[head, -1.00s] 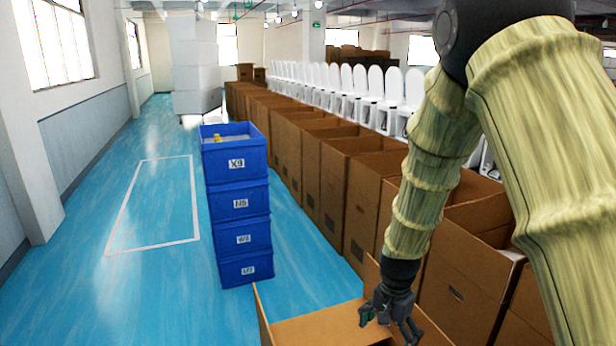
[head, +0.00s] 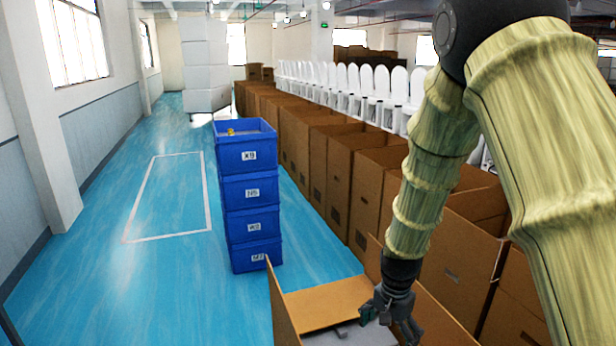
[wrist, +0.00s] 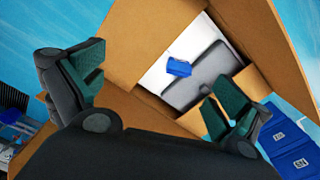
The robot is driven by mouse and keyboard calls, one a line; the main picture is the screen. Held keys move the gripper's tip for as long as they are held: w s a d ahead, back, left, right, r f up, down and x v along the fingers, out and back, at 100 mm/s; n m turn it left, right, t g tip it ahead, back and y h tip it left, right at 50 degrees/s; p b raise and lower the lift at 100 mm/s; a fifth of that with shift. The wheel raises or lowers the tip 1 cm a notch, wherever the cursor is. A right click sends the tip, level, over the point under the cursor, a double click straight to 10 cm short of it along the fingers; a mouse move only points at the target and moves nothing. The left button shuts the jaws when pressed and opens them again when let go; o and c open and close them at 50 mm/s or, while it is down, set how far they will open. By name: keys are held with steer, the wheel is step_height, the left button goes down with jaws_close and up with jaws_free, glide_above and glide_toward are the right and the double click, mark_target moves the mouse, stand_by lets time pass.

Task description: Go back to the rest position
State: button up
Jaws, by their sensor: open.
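My gripper (head: 392,318) hangs low at the end of my arm, at the open cardboard box (head: 322,302) at the bottom of the head view. In the wrist view my gripper (wrist: 155,95) has its two green-padded fingers spread wide with nothing between them. Beyond the fingers is the open box (wrist: 150,45), with its flaps folded out. Inside it lie a small blue item (wrist: 179,68) and grey and white contents (wrist: 200,90). I cannot tell exactly what the contents are.
A stack of blue crates (head: 248,195) stands left of the box. A long row of open cardboard boxes (head: 375,200) runs along the right, with white toilets (head: 350,85) behind. The blue floor (head: 110,270) at left is clear, with a white marked rectangle.

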steer(key=s+d+f+n, duration=0.2)
steer(key=s+f, duration=0.4)
steer(key=f, duration=0.3)
steer(key=s+d+f+n, duration=0.1)
steer(key=s+f+n, duration=0.1)
steer(key=s+f, duration=0.55)
steer(key=s+f+n, duration=0.2)
steer(key=s+f, duration=0.4)
steer(key=s, duration=0.4)
steer(key=s+f+n, duration=0.3)
steer(key=s+f, duration=0.2)
steer(key=s, duration=0.6)
step_height(320, 180, down, 22)
steer(key=b, duration=2.2)
steer(key=shift+w+d+f, duration=0.15)
steer(key=shift+d, duration=0.05)
